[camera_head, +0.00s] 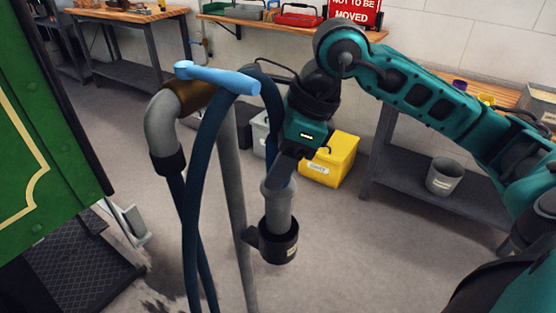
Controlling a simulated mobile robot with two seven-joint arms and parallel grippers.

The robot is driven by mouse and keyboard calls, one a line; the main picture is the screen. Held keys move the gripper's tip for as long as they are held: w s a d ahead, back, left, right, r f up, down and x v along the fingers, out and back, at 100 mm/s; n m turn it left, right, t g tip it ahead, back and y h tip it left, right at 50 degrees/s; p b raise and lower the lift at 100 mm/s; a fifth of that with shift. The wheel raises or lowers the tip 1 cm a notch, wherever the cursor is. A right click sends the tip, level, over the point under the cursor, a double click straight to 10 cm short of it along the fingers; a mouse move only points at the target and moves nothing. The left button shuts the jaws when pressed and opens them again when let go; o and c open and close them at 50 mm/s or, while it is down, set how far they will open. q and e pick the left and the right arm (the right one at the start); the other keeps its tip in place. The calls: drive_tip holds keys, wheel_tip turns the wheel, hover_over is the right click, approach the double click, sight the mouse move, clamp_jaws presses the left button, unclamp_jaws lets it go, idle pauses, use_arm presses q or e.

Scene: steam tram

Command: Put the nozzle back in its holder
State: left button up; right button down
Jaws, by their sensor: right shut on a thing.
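The grey nozzle (278,207) hangs upright, its lower end at the black cup-shaped holder (279,243). It appears to be inside the cup, but its tip is hidden and I cannot tell how deep it sits. The holder is bracketed to the right side of a grey standpipe (234,185). My right gripper (281,172) is shut on the nozzle's upper end, above the holder. A dark blue hose (272,110) loops down behind my gripper towards the nozzle. My left gripper is not in view.
A light blue lever (217,78) and a bent grey spout (161,125) top the standpipe. A green tram side (45,130) is at left. A yellow bin (330,160) is behind my gripper, and a bucket (444,177) stands on the right bench's shelf.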

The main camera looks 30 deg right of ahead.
drive_tip(key=shift+f+b, duration=0.45)
drive_tip(key=shift+f, duration=0.2)
drive_tip(key=shift+f+b, duration=0.35)
drive_tip(key=shift+b, duration=0.1)
drive_tip(key=shift+f+b, duration=2.05)
drive_tip(key=shift+f, duration=0.05)
drive_tip(key=shift+c, duration=2.3)
unclamp_jaws()
drive_tip(key=shift+f, duration=0.1)
